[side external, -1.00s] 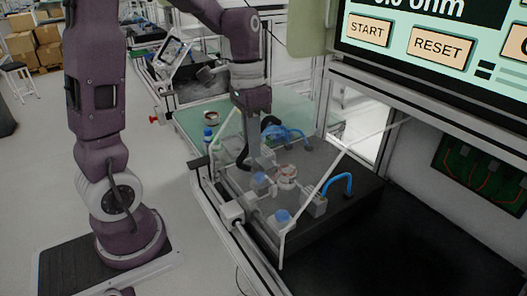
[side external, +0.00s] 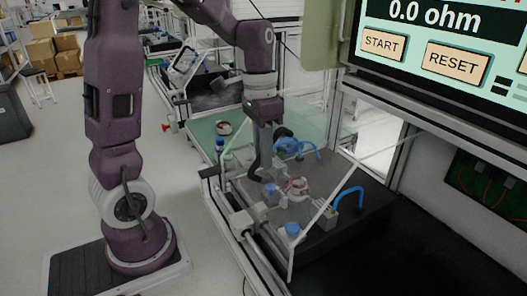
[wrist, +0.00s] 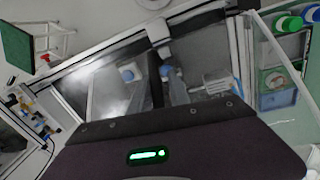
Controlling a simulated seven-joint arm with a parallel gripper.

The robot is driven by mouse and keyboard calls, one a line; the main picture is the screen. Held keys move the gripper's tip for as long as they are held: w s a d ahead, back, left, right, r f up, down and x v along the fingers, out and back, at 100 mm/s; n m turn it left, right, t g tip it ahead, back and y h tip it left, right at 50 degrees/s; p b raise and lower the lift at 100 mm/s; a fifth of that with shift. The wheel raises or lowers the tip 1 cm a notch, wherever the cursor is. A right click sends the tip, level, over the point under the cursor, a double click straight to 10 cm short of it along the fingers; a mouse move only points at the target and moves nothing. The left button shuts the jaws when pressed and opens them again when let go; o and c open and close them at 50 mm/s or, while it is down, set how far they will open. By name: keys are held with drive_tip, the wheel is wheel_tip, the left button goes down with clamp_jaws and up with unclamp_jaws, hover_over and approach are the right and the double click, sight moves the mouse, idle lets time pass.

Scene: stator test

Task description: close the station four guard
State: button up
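The station guard (side external: 314,222) is a clear panel with a thin pale frame. In the side view its bars slant up from the front of the dark test bench, so it looks raised. My gripper (side external: 262,172) points down over the left part of the bench, close to the guard's left side. Contact with the guard cannot be told. The stator (side external: 296,187), with copper-coloured windings, sits in the fixture to the right of my gripper.
Blue-capped fixture blocks (side external: 292,229) and a blue curved hose (side external: 348,194) stand on the bench. A screen (side external: 430,45) reads 0.0 ohm with START and RESET buttons. Bottles (side external: 221,150) stand at the green table's left edge. A post and bright frame rise behind the bench.

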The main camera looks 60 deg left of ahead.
wheel_tip(320, 180, up, 7)
drive_tip(key=shift+a, duration=0.45)
drive_tip(key=shift+d, duration=0.1)
